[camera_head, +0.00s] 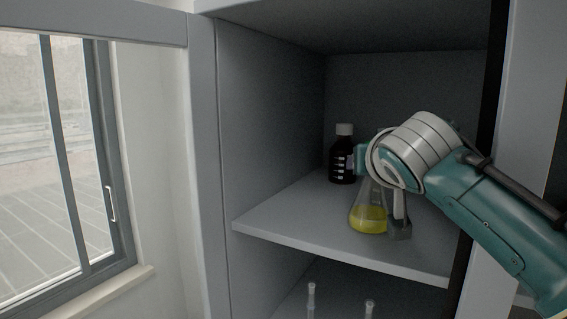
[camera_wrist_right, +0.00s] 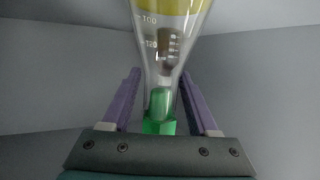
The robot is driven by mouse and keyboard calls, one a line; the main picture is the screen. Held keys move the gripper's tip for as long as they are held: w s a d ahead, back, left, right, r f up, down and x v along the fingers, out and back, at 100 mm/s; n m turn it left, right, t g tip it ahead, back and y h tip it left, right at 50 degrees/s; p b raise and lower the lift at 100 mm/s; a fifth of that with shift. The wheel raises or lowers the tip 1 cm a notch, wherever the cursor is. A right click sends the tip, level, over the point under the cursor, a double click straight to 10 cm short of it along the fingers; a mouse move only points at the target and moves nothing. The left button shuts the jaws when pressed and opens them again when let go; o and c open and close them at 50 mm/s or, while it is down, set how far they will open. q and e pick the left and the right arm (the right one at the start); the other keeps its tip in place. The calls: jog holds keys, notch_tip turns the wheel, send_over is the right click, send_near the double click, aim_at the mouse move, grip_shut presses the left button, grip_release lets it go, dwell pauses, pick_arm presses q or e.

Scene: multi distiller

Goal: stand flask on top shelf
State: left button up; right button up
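The flask (camera_head: 368,216) is clear and conical, with yellow liquid in its base. It is upright at the upper visible shelf; I cannot tell whether its base touches the board. My right gripper (camera_head: 366,161) is around its upper part, and most of the neck is hidden in the head view. In the right wrist view, the flask (camera_wrist_right: 172,22) appears inverted, with a green stopper (camera_wrist_right: 159,113) at the bottom. The fingers of the right gripper (camera_wrist_right: 161,76) stand on both sides of the neck, with visible gaps. My left gripper is not in view.
A dark bottle with a white cap (camera_head: 343,158) stands behind and left of the flask. The shelf (camera_head: 300,222) is clear at front left. The cabinet's side wall (camera_head: 270,120) bounds it on the left. Glass tubes (camera_head: 311,298) show on the level below.

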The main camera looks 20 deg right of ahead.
jog(key=shift+s+a+r, duration=0.15)
jog(key=p+v, duration=0.5)
jog(key=v, duration=0.1)
jog(key=shift+r, duration=0.2)
jog(key=s+a+f+n+g+y, duration=0.2)
jog(key=s+a+f+g, duration=0.1)
jog(key=s, duration=0.6)
jog(key=s+a+f+n+g+y+p, duration=0.1)
jog(key=s+a+f+n+g+y, duration=0.1)
jog(key=s, duration=0.8)
jog(key=s+a+f+n+g+y+p, duration=0.1)
jog(key=s+a+f+n+g+y, duration=0.1)
jog(key=s+f, duration=0.6)
jog(key=shift+s+a+n+g+y, duration=0.15)
jog(key=shift+s+a+n+g, duration=0.2)
jog(key=shift+a, duration=0.3)
jog(key=shift+s+a+n+g+y, duration=0.1)
jog(key=shift+s+a+g, duration=0.4)
jog(key=shift+a, duration=0.1)
jog(key=shift+s+a+n+g+y, duration=0.15)
jog(key=shift+s+a+n+g, duration=0.2)
jog(key=shift+a, duration=0.3)
